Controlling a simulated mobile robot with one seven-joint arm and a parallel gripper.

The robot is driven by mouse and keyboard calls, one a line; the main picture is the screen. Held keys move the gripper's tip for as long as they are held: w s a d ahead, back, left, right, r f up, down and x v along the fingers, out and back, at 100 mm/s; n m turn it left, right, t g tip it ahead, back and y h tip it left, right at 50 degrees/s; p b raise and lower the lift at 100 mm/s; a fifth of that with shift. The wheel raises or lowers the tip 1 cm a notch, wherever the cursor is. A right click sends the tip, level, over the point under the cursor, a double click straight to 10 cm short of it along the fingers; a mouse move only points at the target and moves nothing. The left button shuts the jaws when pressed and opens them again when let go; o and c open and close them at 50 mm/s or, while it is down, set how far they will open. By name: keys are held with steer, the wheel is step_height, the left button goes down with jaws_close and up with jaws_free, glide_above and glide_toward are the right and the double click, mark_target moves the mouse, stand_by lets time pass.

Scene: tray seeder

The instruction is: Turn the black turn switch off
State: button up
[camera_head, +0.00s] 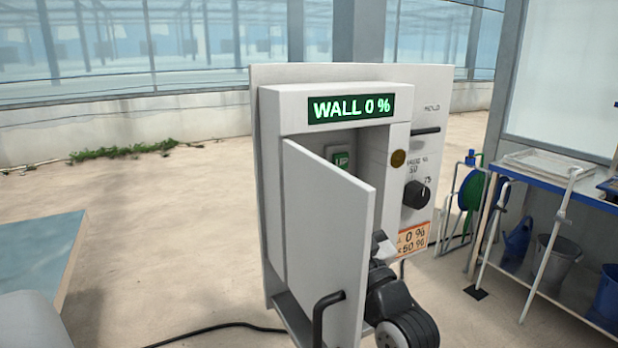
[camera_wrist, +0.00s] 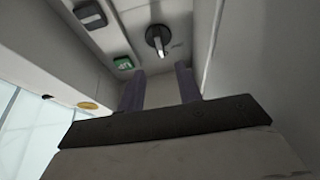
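A turn switch (camera_wrist: 157,36) with a round black base and a pale lever shows in the wrist view, on the back wall inside the open cabinet (camera_head: 258,190). The lever points roughly down the picture; I cannot read its marking. My gripper (camera_wrist: 161,82) faces it with two dark fingers apart and nothing between them. The switch is beyond the fingertips, apart from them. In the head view the door (camera_head: 322,225) hides the switch and the fingers. Only my dark wrist shows at the door's right edge.
A green UP button (camera_wrist: 123,62) and a dark button (camera_wrist: 90,14) sit beside the switch. The display (camera_head: 348,108) reads WALL 0 %. A black dial (camera_head: 416,194) is on the right outer panel. The open door and a cabinet side wall (camera_wrist: 265,60) bound the space.

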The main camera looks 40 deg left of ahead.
steer(key=p+x, duration=0.2)
steer(key=x, duration=0.6)
steer(key=shift+a+r+p, duration=0.15)
steer(key=shift+a+p, duration=0.1)
steer(key=shift+p, duration=0.15)
jaws_close()
